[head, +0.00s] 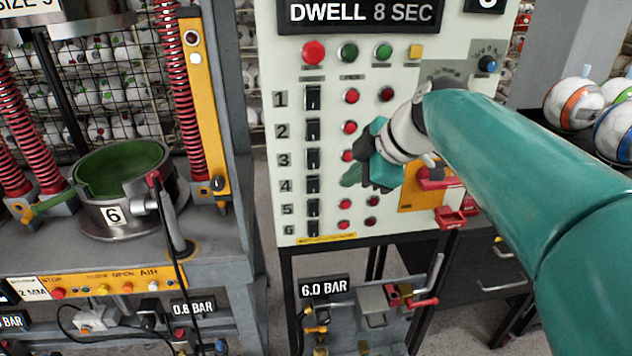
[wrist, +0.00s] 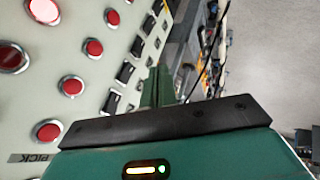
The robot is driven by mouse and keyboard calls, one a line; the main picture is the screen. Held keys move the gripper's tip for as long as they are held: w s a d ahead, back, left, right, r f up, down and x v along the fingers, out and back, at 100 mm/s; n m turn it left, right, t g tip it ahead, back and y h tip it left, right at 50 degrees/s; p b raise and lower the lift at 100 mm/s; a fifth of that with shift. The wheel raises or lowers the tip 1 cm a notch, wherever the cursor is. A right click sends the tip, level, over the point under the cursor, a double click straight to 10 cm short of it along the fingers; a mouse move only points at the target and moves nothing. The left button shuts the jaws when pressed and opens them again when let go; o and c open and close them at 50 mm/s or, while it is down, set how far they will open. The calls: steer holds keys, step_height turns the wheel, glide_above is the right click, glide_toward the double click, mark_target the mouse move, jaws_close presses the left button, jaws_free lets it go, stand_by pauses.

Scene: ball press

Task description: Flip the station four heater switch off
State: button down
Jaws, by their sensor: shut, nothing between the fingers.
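The station four heater switch (head: 313,186) is a black rocker beside the printed 4 on the pale control panel (head: 290,55). It is in a numbered column of similar black switches. Its on or off position is too small to tell. My gripper (head: 350,177) is shut and empty, in front of the panel to the right of switch four, at about its height. Its fingers also show in the wrist view (wrist: 157,88), close to the row of black switches. The gripper hides the red lamps right of switch four. I cannot tell whether the fingers touch the panel.
Red lamps (head: 351,95) line the panel right of the switches. A yellow plate with red handles (head: 450,217) sits behind my arm. A press with a green-lined bowl (head: 125,170) stands left. A lower unit marked 6.0 BAR (head: 324,287) is below.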

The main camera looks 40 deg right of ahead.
mark_target(314, 181)
steer(key=w+d+f, duration=0.1)
steer(key=w+f, duration=0.6)
steer(key=w, duration=0.2)
steer(key=shift+w+d+f, duration=0.15)
steer(key=shift+w+d, duration=0.15)
steer(key=shift+d, duration=0.05)
steer(key=shift+w+d, duration=0.2)
steer(key=shift+w, duration=0.1)
stand_by(0.4)
steer(key=shift+r, duration=0.9)
